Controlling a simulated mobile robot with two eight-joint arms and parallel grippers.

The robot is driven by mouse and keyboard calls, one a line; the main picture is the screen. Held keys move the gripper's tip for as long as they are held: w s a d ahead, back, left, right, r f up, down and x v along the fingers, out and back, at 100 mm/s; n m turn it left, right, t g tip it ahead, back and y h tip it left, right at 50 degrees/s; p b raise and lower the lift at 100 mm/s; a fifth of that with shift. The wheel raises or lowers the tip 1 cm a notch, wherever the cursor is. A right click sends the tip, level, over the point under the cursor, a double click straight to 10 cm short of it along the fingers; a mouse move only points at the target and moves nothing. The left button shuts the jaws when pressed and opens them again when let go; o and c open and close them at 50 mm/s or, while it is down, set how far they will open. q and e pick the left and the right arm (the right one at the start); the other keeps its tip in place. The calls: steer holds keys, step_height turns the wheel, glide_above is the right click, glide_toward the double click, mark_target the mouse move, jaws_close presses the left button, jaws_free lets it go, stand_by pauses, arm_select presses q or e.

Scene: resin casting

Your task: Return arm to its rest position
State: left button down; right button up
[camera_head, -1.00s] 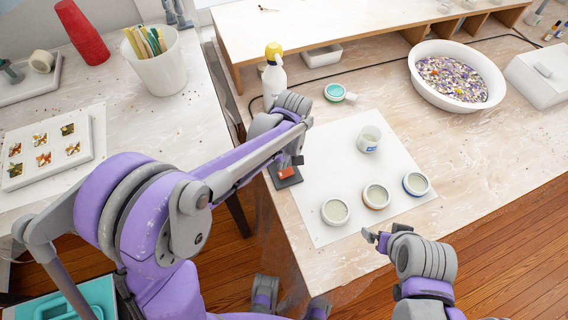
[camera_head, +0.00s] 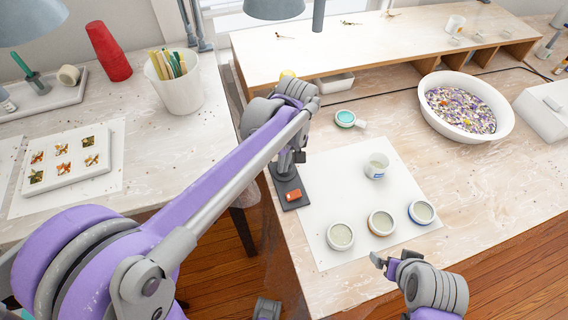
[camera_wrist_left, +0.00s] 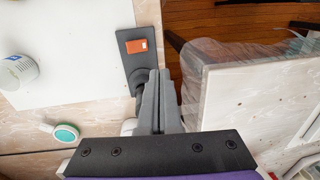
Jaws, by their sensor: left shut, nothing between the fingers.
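My left arm reaches from the lower left over the workbench in the head view. My left gripper (camera_head: 299,157) points down above the back end of a dark plate (camera_head: 283,176) that bears a small orange block (camera_head: 293,195). In the left wrist view, the left gripper (camera_wrist_left: 166,72) has its fingers together with nothing between them. The dark plate (camera_wrist_left: 133,68) and orange block (camera_wrist_left: 137,46) lie just past the fingertips. My right gripper (camera_head: 384,262) is at the bench's front edge, close to the white mat; its finger opening is unclear.
A white mat (camera_head: 340,190) bears several small cups and a labelled cup (camera_head: 376,167). A teal-filled cup (camera_head: 345,118) stands behind it. A white basin (camera_head: 425,112) of coloured chips is at the right. A raised shelf (camera_head: 350,45) spans the back. A bottle's yellow cap (camera_head: 287,74) shows behind my left arm.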

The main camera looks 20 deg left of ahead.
arm_select(q)
steer(key=s+a+m+t+p, duration=0.1)
steer(key=s+a+m+t, duration=0.1)
steer(key=s, duration=0.5)
steer(key=s+a+f+m+t+h+p, duration=0.1)
steer(key=s+m+t, duration=0.3)
steer(key=s, duration=0.4)
steer(key=shift+s+a+f+m, duration=0.15)
steer(key=shift+a+m, duration=0.25)
steer(key=shift+a, duration=0.4)
steer(key=shift+d, duration=0.1)
